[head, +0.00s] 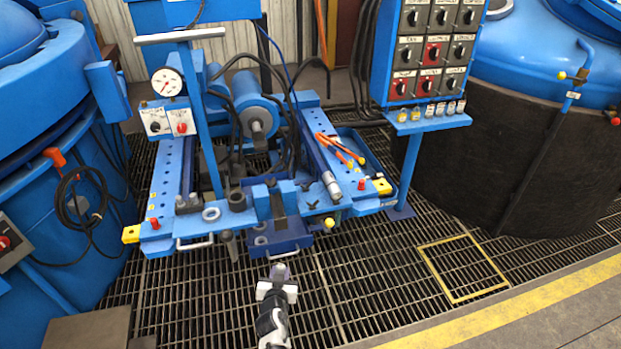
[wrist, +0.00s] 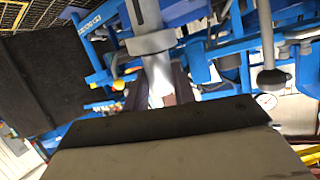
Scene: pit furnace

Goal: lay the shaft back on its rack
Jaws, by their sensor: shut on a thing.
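In the wrist view, a grey stepped metal shaft (wrist: 150,43) with a wide collar runs down from the top edge. My gripper (wrist: 160,93) is shut on its narrower end, with a dark finger on each side. In the head view my gripper (head: 279,275) is low in the middle, in front of the blue press frame (head: 170,240). A small grey end shows at its tip there; most of the shaft cannot be made out. I cannot tell which part is the shaft's rack.
Orange-handled pliers (head: 340,148) and a silver cylinder (head: 331,186) lie on the frame's right side. A grey ring (head: 211,214) lies on the front beam. A switch panel (head: 430,50) stands at the right. The grating floor right of my gripper is clear.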

